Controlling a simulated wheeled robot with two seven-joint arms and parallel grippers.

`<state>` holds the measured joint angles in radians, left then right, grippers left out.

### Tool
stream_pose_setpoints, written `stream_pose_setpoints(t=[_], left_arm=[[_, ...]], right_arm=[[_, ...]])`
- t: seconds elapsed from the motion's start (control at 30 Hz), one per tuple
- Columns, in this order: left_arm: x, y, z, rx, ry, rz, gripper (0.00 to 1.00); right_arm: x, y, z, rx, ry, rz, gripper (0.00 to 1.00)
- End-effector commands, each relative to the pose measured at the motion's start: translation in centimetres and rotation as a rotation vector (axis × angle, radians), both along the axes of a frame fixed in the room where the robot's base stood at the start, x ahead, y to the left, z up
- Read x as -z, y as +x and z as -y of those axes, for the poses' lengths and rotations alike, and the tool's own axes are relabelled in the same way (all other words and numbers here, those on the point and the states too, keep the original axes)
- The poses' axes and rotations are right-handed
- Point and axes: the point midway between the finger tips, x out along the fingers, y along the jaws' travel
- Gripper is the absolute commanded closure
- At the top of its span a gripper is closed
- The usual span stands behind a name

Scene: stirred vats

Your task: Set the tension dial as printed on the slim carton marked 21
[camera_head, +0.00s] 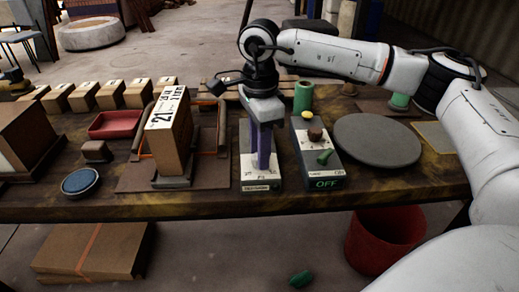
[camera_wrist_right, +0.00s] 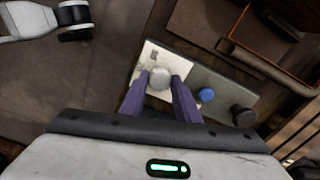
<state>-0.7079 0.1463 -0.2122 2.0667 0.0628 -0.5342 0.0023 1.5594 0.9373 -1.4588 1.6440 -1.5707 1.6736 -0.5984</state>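The slim carton (camera_head: 170,132) marked 21 stands upright, its white label near its top, on a brown board left of centre. A narrow grey control box (camera_head: 262,183) with a white front plate stands right of it. My right gripper (camera_head: 262,165) points down over this box. In the right wrist view, its purple fingers (camera_wrist_right: 160,82) stand on either side of a pale round dial (camera_wrist_right: 159,77) on the white plate. I cannot tell whether they touch it. A blue button (camera_wrist_right: 206,95) and a black knob (camera_wrist_right: 242,115) are further along the box.
A second control box (camera_head: 325,183) reading OFF, with yellow, brown and green parts, stands right of my gripper. A grey round plate (camera_head: 377,140), a red tray (camera_head: 115,124), a blue round dish (camera_head: 80,181) and several small cartons (camera_head: 110,95) share the table. A red bin (camera_head: 383,240) stands below.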

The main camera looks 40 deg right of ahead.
Motion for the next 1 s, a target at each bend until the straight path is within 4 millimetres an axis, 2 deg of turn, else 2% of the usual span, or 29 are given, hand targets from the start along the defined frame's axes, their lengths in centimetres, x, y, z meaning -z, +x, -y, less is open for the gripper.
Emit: stream_pose_setpoints(t=[0.27, 0.47, 1.0], left_arm=[[0.1, -0.1, 0.0, 0.0, 0.002, -0.004, 0.69], [0.0, -0.2, -0.1, 0.001, 0.004, -0.008, 0.69], [-1.1, -0.2, -0.1, 0.002, 0.009, -0.008, 0.69]], right_arm=[[-0.1, 0.0, -0.1, 0.023, 0.001, -0.002, 0.93], [-0.1, 0.0, -0.1, 0.114, 0.003, -0.002, 0.93], [-0.2, 0.0, -0.1, 0.572, 0.002, -0.002, 0.93]])
